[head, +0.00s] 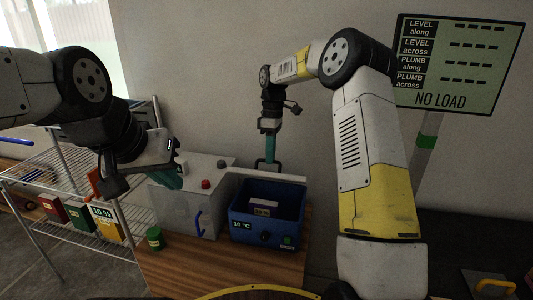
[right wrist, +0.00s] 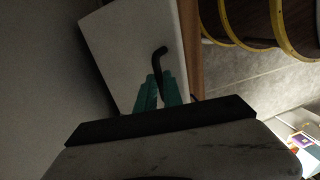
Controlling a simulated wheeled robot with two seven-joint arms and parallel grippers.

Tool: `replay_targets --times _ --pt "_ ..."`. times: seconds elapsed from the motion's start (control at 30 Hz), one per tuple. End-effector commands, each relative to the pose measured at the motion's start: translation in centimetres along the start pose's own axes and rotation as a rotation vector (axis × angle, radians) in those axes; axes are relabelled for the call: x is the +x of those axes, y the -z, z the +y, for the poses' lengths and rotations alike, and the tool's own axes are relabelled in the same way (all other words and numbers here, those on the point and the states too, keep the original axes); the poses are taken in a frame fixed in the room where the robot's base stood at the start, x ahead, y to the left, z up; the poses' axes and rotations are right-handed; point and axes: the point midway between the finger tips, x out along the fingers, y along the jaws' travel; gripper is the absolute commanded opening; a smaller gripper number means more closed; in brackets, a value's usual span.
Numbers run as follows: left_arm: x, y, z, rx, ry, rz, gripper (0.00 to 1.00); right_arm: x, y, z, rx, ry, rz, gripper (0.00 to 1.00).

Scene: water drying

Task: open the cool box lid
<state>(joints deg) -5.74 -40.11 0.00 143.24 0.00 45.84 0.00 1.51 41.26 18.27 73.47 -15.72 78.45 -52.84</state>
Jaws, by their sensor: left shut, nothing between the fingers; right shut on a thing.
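The blue cool box (head: 268,236) stands on the wooden bench, showing 10 °C on its front. Its inside is in sight, with a small white and purple carton (head: 264,208) in it. The pale lid (head: 290,178) shows as a thin strip at the box's back edge, raised off the opening. My right gripper (head: 269,160) is above the lid, shut on its black handle. The right wrist view shows the green fingers (right wrist: 159,92) at the handle (right wrist: 157,58) on the white lid (right wrist: 125,45). My left gripper (head: 170,180) is shut and empty, by the grey cabinet.
The grey cabinet (head: 188,210) with a red knob and blue handle stands just left of the cool box. A green can (head: 154,238) is at the bench's left. A wire rack (head: 50,180) holds several boxes. A display (head: 458,64) at the right reads NO LOAD.

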Motion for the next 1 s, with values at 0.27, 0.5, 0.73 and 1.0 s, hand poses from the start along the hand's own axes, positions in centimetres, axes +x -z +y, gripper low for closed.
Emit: replay_targets --times 0.27,0.5,0.73,1.0 --pt "0.0 0.0 0.0 0.000 0.000 0.000 0.00 0.3 -0.3 0.5 0.006 -0.007 -0.003 0.33" --pt "0.0 0.0 0.0 0.000 0.000 0.000 0.00 0.2 -0.2 0.3 0.004 -0.006 -0.001 0.33" --pt "0.0 0.0 0.0 0.000 0.000 0.000 0.00 0.1 -0.1 0.2 0.003 -0.005 0.000 0.33" --pt "0.0 0.0 0.0 0.000 0.000 0.000 0.00 -1.3 0.0 0.3 0.003 -0.008 0.002 0.33"
